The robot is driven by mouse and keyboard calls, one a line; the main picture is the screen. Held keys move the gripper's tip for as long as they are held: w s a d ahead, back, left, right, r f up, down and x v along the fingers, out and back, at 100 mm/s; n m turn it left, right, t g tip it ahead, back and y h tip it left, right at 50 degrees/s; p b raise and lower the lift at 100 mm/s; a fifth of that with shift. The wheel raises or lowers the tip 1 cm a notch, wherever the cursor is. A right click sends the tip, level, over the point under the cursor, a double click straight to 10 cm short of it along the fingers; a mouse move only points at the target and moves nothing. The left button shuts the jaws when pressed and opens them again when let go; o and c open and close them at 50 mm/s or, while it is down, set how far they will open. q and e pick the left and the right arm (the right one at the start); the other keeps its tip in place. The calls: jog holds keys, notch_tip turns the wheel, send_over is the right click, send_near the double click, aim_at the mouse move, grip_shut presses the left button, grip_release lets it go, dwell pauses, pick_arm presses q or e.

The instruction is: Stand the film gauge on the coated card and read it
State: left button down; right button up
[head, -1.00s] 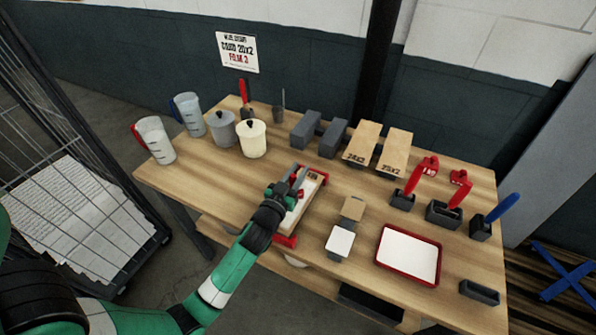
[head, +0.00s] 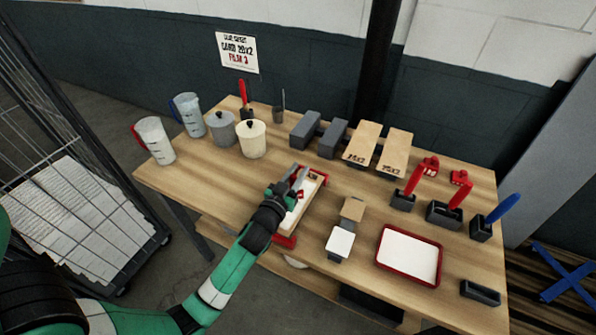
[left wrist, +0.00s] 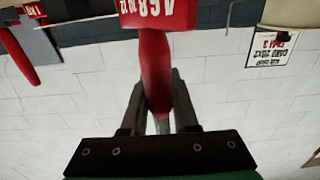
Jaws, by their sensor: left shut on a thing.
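My left gripper (head: 300,174) is over the red-ended board (head: 285,241) at the table's middle. In the left wrist view its fingers (left wrist: 160,112) are shut on the red handle of the film gauge (left wrist: 155,62). The gauge's red head, with white numbers, is at that view's top edge and partly cut off. A pale card surface (head: 296,217) shows on the board, partly hidden by the gripper. I cannot tell whether the gauge touches it. My right gripper is not in view.
A red-rimmed tray (head: 378,254) lies to the right, with a small white pad (head: 340,243) beside it. Dark holders with red and blue tools (head: 505,205) stand at the right. Jugs, a cream pot (head: 252,140) and boxes (head: 361,145) line the back.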

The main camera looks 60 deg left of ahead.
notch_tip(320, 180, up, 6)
jog(key=p, duration=0.6)
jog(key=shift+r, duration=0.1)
